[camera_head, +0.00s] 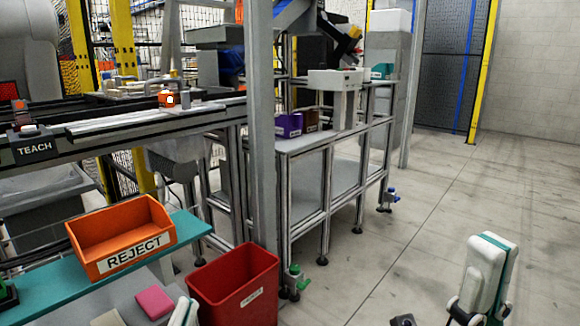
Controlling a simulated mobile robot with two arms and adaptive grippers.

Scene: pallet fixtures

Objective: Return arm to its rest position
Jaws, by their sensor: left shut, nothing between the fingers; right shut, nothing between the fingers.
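A white link of my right arm (487,272) with teal stripes stands upright at the bottom right, over the bare floor. Its dark joint is at the bottom edge. A small dark part to its left is cut off by the bottom edge, and I cannot tell what it is. A white and teal part of my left arm (184,312) shows at the bottom left, between a pink block (154,302) and the red bin. The fingers of both grippers are out of the picture. I see nothing carried by either arm.
An orange REJECT bin (120,220) sits on a teal-edged table (192,231). A red bin (245,310) stands beside it. The grey floor (480,185) at the right is clear.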

